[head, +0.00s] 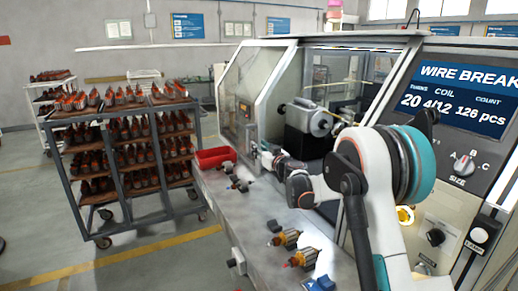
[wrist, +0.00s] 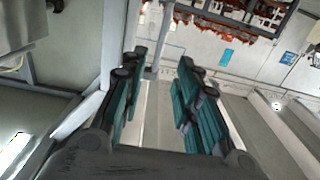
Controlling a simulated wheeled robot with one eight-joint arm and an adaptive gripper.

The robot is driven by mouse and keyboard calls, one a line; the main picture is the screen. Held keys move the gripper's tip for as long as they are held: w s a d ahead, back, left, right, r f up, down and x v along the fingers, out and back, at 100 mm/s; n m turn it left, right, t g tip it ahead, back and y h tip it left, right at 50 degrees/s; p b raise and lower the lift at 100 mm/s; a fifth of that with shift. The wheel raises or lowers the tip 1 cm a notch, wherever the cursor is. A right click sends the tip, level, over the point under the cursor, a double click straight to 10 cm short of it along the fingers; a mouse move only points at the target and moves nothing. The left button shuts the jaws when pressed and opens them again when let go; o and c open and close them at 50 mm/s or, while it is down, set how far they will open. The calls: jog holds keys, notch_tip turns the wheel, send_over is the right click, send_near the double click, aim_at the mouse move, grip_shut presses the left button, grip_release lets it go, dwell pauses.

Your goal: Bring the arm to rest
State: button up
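My arm (head: 378,200) stands in front of the winding machine, bent, with its forearm pointing left and away. My gripper (head: 262,150) is above the far part of the grey worktop, near the machine's open front. It looks small there and its fingers are hard to make out. In the wrist view my gripper (wrist: 162,58) shows two dark green fingers apart, with a clear gap and nothing between them. The winding machine (head: 310,122) has a screen (head: 460,90) reading "WIRE BREAK", coil 4/12 and 126 pcs.
The worktop (head: 262,205) holds a red bin (head: 213,157), several small metal parts and armatures (head: 303,257) with copper windings. A rack (head: 122,160) full of armatures stands to the left. A selector knob (head: 464,165) is at right. Open floor lies between rack and worktop.

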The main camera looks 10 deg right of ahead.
jog(key=s+a+r+g, duration=0.3)
jog(key=s+r, duration=0.1)
jog(key=s, duration=0.9)
jog(key=s+a+r+g, duration=0.2)
jog(key=s+r, duration=0.1)
jog(key=s, duration=1.1)
jog(key=s+d+f+m+g+h, duration=0.1)
jog(key=s+d+f+h, duration=0.1)
jog(key=s, duration=0.8)
jog(key=s+d+f+m+g+h+b, duration=0.1)
jog(key=s+d+f+g, duration=0.1)
jog(key=s+d+f, duration=0.2)
jog(key=s+d+f+m+g+h, duration=0.1)
jog(key=s+f, duration=0.6)
jog(key=s, duration=1.1)
jog(key=shift+s+d+f+m+g+h+b, duration=0.3)
jog(key=shift+d+g+h, duration=0.3)
jog(key=shift+d+h, duration=0.3)
jog(key=shift+d, duration=0.1)
jog(key=shift+c, duration=0.3)
